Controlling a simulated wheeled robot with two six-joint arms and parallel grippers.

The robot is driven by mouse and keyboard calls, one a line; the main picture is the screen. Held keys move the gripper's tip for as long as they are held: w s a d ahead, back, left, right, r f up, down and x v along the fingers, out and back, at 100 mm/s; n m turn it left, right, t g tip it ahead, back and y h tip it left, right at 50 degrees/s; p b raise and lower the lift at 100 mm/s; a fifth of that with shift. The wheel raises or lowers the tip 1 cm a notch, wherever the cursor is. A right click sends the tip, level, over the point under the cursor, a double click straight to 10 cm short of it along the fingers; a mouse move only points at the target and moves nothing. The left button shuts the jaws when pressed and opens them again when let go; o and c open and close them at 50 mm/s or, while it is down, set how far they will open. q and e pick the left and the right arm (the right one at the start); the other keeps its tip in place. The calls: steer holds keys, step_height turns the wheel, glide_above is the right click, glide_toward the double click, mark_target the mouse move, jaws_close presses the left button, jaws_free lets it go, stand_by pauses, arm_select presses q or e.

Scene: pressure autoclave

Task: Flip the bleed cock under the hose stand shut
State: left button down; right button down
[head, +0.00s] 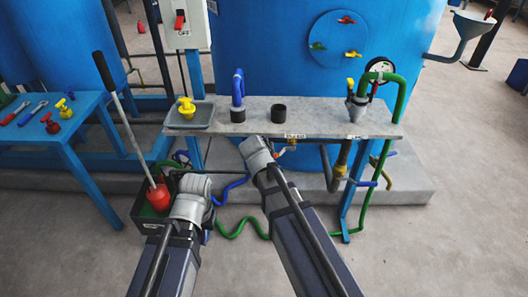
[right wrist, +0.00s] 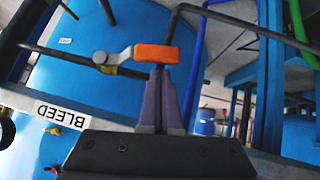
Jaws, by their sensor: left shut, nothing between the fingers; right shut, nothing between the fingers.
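The bleed cock shows in the right wrist view as a metal lever (right wrist: 112,60) with an orange grip (right wrist: 156,53), on a thin pipe. In the head view it is a small orange bit (head: 280,152) under the front edge of the hose stand (head: 330,121), beside a white label. My right gripper (right wrist: 165,72) is shut and empty; its tips are right at the orange grip, and I cannot tell if they touch. In the head view its fingers are hidden under the stand. My left gripper (head: 190,178) is shut, low and left of the stand; its fingertips are unclear.
The BLEED label (right wrist: 62,115) appears upside down in the wrist view. A dark bin (head: 148,222) with a red object stands beside my left arm. A green hose (head: 378,180) and blue post (head: 350,205) are right of the cock. The large blue vessel (head: 270,60) stands behind.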

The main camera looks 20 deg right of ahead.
steer(key=shift+f+b, duration=0.5)
steer(key=shift+f, duration=0.15)
steer(key=s+d+f+n+h+b, duration=0.1)
steer(key=f+h+b, duration=0.4)
steer(key=b, duration=0.7)
steer(key=d+f+n+h+b, duration=0.4)
steer(key=f+n+h+b, duration=0.1)
steer(key=b, duration=0.7)
steer(key=shift+s+d+f+n+h+b, duration=0.4)
steer(key=shift+n+h, duration=0.1)
steer(key=shift+n, duration=0.3)
steer(key=shift+w, duration=0.1)
